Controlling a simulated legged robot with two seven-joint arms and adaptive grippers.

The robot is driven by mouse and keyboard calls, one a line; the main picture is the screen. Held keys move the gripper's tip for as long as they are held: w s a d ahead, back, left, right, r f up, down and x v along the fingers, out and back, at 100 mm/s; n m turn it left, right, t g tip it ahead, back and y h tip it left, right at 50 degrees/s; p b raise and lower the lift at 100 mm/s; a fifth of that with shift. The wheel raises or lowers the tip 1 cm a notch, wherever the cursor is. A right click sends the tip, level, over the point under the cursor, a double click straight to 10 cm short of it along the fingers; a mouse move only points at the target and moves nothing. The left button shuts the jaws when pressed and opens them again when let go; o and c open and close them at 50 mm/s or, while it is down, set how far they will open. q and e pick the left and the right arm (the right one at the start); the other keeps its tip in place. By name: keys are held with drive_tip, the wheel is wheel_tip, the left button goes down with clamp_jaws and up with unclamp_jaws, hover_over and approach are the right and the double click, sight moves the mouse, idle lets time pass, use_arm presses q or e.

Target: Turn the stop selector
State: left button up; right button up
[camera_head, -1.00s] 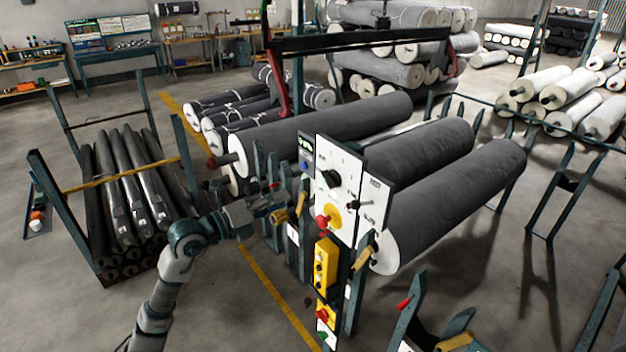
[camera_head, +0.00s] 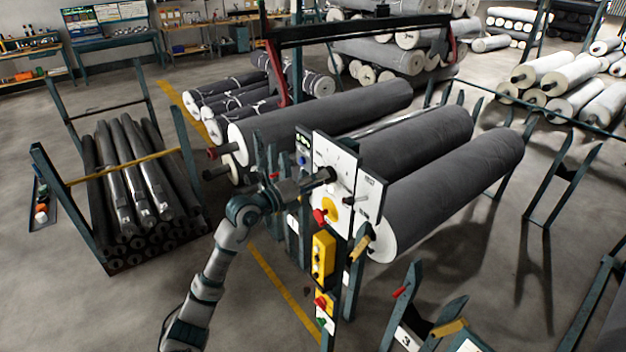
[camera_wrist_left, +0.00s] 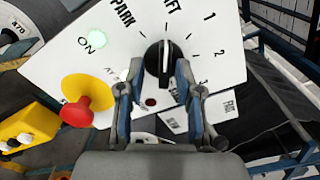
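The stop selector is a black knob (camera_wrist_left: 161,62) with a white line, on a white panel (camera_wrist_left: 225,62) marked PARK, a partly cut-off word ending in "FT", 1, 2 and 3. Its line points up toward the cut-off word. My left gripper (camera_wrist_left: 158,76) is open, with one finger on each side of the knob. The right-hand finger is close to the knob; contact cannot be told. In the head view my left gripper (camera_head: 326,175) reaches the panel (camera_head: 345,150) from the left and covers the knob. My right gripper is not in view.
A red mushroom button (camera_wrist_left: 77,112) on a yellow disc sits beside the left finger. A yellow control box (camera_head: 322,257) hangs below the panel. A large grey roll (camera_head: 450,195) lies behind it. Dark rolls fill a rack (camera_head: 50,175) at left.

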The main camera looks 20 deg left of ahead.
use_arm(q)
drive_tip(key=shift+d+r, duration=0.1)
drive_tip(key=shift+d, duration=0.75)
clamp_jaws()
drive_tip(key=m+b, duration=0.3)
drive_tip(key=m, duration=0.2)
drive_tip(key=a+m+b, duration=0.1)
drive_tip(key=m+b, duration=0.2)
drive_tip(key=m, duration=0.2)
drive_tip(key=m+b, duration=0.4)
drive_tip(key=m, duration=0.1)
drive_tip(key=shift+w+a+r+m, duration=0.15)
drive_tip(key=shift+w+a+m, duration=0.05)
drive_tip(key=shift+m, duration=0.1)
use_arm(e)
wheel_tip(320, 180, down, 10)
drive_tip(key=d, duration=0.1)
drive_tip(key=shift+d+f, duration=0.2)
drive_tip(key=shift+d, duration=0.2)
